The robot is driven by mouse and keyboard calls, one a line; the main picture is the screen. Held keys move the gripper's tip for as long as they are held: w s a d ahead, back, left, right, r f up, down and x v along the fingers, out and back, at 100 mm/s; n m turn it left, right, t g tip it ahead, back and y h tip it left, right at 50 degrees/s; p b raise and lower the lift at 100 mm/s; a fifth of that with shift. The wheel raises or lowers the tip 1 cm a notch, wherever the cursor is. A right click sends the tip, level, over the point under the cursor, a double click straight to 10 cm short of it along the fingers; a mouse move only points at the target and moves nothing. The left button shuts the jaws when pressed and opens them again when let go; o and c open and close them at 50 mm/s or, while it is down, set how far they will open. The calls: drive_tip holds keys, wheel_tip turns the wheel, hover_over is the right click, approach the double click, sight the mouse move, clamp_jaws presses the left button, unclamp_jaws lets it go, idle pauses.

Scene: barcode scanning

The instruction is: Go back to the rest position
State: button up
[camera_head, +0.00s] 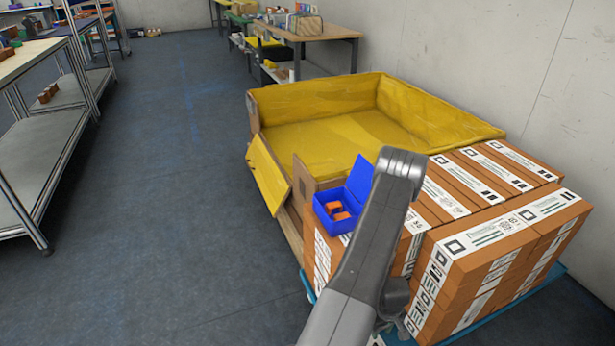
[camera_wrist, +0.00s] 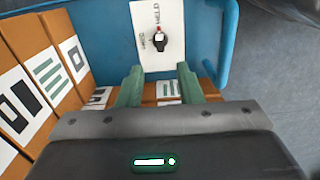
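My gripper (camera_wrist: 158,78) shows in the wrist view with two green fingers spread apart and nothing between them. In the head view my grey arm reaches over the stacked boxes, and the fingers are hidden. Beyond the fingertips is a white panel (camera_wrist: 174,20) with printed letters and a small black knob-like part (camera_wrist: 160,40) with a red mark. The panel lies against a blue surface (camera_wrist: 112,38). Orange boxes with white printed labels (camera_wrist: 40,75) stand to the left of the fingers.
Labelled orange boxes (camera_head: 470,262) are stacked on a blue base (camera_head: 552,276). An open blue box (camera_head: 359,178) with small orange pieces sits beside my arm. A large yellow-lined crate (camera_head: 330,143) stands behind. Metal shelving (camera_head: 35,165) is at left, with clear floor (camera_head: 165,200) between.

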sight(376, 345)
wheel_tip(376, 345, down, 10)
drive_tip(key=b, duration=0.5)
drive_tip(key=shift+f, duration=0.25)
drive_tip(key=shift+r+n, duration=0.3)
drive_tip(key=shift+n, duration=0.2)
drive_tip(key=shift+n+b, duration=0.3)
drive_tip(key=shift+n, duration=0.1)
drive_tip(key=n+b, duration=0.3)
drive_tip(key=n, duration=0.4)
drive_tip(key=n+b, duration=0.1)
drive_tip(key=n, duration=0.4)
drive_tip(key=shift+r, duration=0.1)
drive_tip(key=n+b, duration=0.1)
drive_tip(key=n, duration=0.3)
drive_tip(key=shift+r, duration=0.1)
